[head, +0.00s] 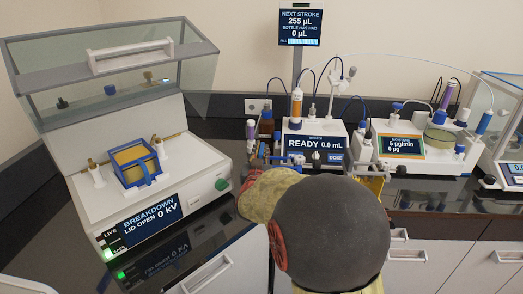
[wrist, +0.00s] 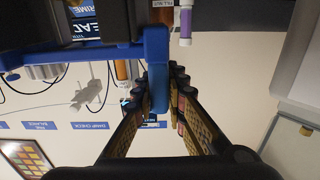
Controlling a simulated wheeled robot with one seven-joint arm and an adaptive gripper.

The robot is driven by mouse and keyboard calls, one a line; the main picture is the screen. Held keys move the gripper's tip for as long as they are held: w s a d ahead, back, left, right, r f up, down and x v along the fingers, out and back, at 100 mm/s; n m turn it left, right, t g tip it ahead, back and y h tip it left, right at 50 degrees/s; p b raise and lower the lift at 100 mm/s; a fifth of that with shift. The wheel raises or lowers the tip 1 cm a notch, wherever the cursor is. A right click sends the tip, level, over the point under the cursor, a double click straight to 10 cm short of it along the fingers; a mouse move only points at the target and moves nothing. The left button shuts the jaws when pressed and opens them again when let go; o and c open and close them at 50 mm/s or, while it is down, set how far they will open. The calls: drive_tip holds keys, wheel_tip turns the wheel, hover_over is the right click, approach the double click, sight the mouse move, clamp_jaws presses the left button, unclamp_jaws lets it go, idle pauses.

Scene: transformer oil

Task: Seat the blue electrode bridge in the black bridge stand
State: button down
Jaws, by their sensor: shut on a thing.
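In the wrist view my gripper (wrist: 158,92) is shut on a blue bar-like part, which I take to be the blue electrode bridge (wrist: 157,55). The held part stands between the two fingers, and a blue cross-bar runs from it to the left. In the head view my rounded grey and yellow arm hides most of the gripper and the bridge. I cannot make out the black bridge stand for certain in either view. A dark block fills the upper left of the wrist view, but I cannot tell what it is.
The breakdown tester (head: 130,185) stands at left, lid open, with a blue-framed amber cup (head: 133,163) between two posts. A dosing unit (head: 316,142) reading READY and a moisture unit (head: 408,148) stand behind my arm. Bare dark counter (head: 210,225) shows right of the tester.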

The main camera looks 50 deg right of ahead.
drive_tip(key=c, duration=1.7)
unclamp_jaws()
drive_tip(key=shift+f, duration=0.1)
drive_tip(key=shift+c, duration=0.2)
drive_tip(key=shift+f, duration=0.2)
drive_tip(key=v, duration=1.2)
drive_tip(key=shift+r, duration=0.15)
